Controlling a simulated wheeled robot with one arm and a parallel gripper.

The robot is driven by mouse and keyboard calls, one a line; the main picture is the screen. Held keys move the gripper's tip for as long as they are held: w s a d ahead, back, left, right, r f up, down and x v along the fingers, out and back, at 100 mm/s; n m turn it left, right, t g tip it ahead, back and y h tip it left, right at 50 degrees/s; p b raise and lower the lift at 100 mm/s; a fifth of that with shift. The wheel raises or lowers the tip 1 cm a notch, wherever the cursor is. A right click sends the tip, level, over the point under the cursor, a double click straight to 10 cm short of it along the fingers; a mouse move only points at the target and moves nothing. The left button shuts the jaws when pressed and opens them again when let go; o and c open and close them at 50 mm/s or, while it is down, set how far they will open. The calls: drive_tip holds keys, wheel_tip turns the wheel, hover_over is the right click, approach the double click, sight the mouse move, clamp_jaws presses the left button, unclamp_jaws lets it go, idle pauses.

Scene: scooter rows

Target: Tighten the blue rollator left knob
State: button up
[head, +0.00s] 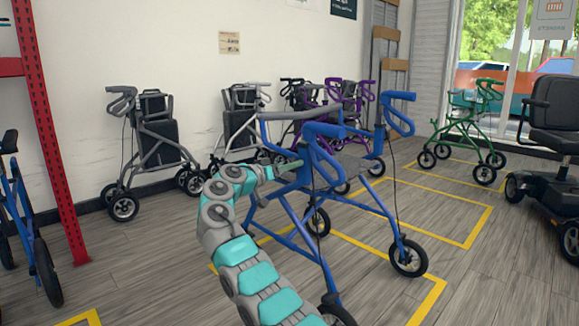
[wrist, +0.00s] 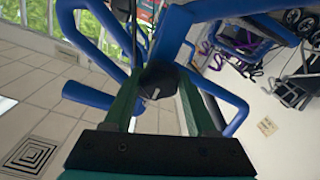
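The blue rollator (head: 330,190) stands upright on the floor in the middle of the head view, inside yellow floor lines. My gripper (head: 290,168) is at the upper left part of its frame. In the wrist view, a round black knob (wrist: 158,82) with a pale mark sits on the blue frame tube (wrist: 92,95). The two green fingers of my gripper (wrist: 160,78) lie on either side of the knob, which fills the gap between them. The fingertips are partly hidden behind the knob and the tubes. In the head view my gripper hides the knob.
A grey rollator (head: 155,140) and a purple rollator (head: 345,95) stand by the wall. A green rollator (head: 470,125) and a black mobility scooter (head: 555,130) are at the right. A red rack post (head: 50,130) is at the left. Floor is free at the front right.

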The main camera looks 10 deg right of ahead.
drive_tip(key=o, duration=0.4)
drive_tip(key=v, duration=0.7)
drive_tip(key=shift+s+a, duration=0.25)
drive_tip(key=shift+a, duration=0.05)
